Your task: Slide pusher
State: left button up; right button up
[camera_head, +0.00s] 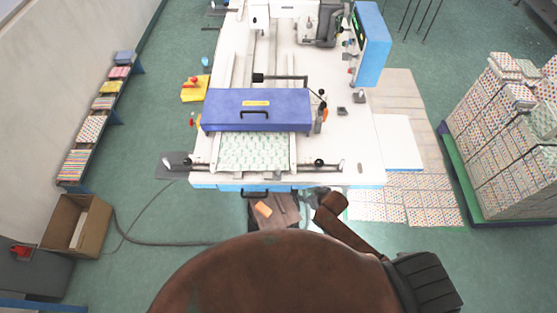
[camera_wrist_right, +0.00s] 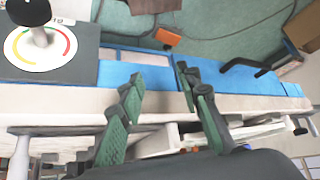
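The machine's white worktop (camera_head: 350,150) fills the middle of the head view. A dark L-shaped bar (camera_head: 285,77) lies behind a blue-violet cover (camera_head: 225,118), and a knobbed rod (camera_head: 335,165) is at the front right. I cannot tell which part is the pusher. My right gripper (camera_head: 320,192) is small and dark at the worktop's front edge. In the right wrist view its green-padded fingers (camera_wrist_right: 158,78) are apart, with nothing seen held between them. The blue front edge (camera_wrist_right: 245,103) shows past them. My left gripper is not in view.
A black handle (camera_wrist_right: 243,65) sticks out from the front edge, near an orange piece (camera_wrist_right: 168,38). A round coloured dial (camera_wrist_right: 40,45) with a knob is at the wrist view's upper left. Patterned stacks (camera_head: 505,130) stand right and a cardboard box (camera_head: 65,225) left.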

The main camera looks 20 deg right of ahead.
jog(key=n+y+p, duration=0.2)
jog(key=p, duration=0.1)
send_near(279, 169)
notch_tip(279, 169, down, 3)
jog(key=w, duration=0.1)
jog(key=shift+t, duration=0.3)
jog(key=x, duration=0.4)
jog(key=a+x, duration=0.1)
jog(key=x, duration=0.1)
jog(key=shift+w+r+p, duration=0.25)
jog(key=shift+w+p, duration=0.1)
jog(key=shift+p, duration=0.05)
jog(key=shift+w+a+f, duration=0.2)
jog(key=shift+w+f, duration=0.15)
jog(key=shift+f, duration=0.2)
jog(key=c, duration=0.9)
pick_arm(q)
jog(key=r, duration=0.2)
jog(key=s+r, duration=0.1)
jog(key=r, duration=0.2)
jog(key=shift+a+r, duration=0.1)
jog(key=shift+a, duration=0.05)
pick_arm(e)
grip_shut()
